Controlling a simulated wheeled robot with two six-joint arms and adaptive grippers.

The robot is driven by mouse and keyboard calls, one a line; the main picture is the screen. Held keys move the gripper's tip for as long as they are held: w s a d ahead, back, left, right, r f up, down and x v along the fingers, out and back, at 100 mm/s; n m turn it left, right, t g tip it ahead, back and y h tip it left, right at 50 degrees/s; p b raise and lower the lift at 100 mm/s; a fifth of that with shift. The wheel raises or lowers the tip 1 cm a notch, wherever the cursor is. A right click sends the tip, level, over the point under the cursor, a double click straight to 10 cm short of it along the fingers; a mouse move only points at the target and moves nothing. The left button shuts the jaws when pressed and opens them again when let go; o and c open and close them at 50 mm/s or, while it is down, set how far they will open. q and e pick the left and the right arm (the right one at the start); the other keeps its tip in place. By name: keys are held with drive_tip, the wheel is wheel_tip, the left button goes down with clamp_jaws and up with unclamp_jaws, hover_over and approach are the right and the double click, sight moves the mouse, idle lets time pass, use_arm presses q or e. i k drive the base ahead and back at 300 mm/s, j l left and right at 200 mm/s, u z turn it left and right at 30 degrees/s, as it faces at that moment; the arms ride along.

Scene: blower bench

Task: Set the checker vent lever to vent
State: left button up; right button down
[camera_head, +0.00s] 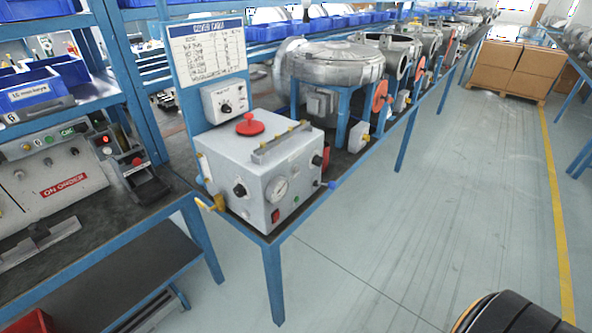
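The checker is a grey box (238,167) on the near end of the blue-framed bench. Its front has a round gauge (277,189), dark knobs and a red switch (275,216). A yellow lever (213,203) sticks out at its lower left side, and a blue-tipped lever (333,184) at its lower right side. I cannot read any vent label, so I cannot tell which lever is the vent lever or its setting. A red knob (250,125) sits on top. Neither of my grippers is in view.
A second bench (105,222) with a control panel and a red-labelled box stands at the left. Blower housings (335,63) line the bench behind the checker. A sign board (207,50) stands above it. The floor (440,190) to the right is clear. Cardboard boxes (515,68) stand far back.

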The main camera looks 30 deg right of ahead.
sight(332, 185)
drive_tip(key=z, duration=1.25)
